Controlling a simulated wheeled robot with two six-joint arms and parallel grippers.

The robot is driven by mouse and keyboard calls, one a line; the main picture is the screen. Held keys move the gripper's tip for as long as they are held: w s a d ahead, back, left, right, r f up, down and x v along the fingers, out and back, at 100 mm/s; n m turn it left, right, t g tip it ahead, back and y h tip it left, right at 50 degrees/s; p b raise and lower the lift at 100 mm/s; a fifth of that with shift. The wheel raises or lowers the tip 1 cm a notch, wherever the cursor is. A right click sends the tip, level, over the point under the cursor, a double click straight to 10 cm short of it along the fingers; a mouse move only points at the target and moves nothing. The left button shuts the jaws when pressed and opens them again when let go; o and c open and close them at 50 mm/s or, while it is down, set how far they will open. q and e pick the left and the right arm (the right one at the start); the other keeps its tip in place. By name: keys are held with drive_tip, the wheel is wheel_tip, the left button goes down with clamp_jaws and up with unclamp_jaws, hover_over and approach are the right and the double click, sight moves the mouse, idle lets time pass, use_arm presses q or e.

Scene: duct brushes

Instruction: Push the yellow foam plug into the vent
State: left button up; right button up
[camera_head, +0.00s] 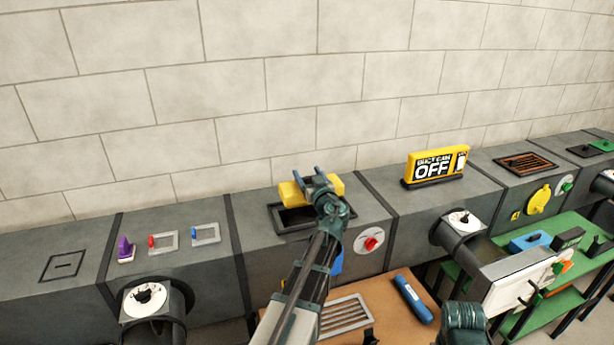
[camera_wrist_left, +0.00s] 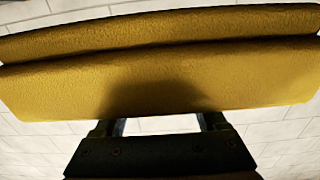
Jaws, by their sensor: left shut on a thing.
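My left gripper (camera_head: 318,178) is shut on the plug. The plug also fills the upper part of the left wrist view (camera_wrist_left: 160,80), a wide yellow block with a groove along it. My left wrist and arm cover the right part of the opening. Whether the plug touches the rim cannot be told. My right gripper's fingers do not show.
A yellow sign reading OFF (camera_head: 437,166) stands on the duct to the right. A red knob (camera_head: 370,242) is on the duct front. A loose grille (camera_head: 345,315) and a blue cylinder (camera_head: 413,299) lie on the brown table (camera_head: 385,310). A purple brush (camera_head: 125,250) stands on the left duct.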

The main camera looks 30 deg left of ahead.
use_arm(q)
drive_tip(key=shift+w+f+b, duration=0.1)
drive_tip(key=shift+f+b, duration=0.95)
drive_tip(key=shift+b, duration=0.05)
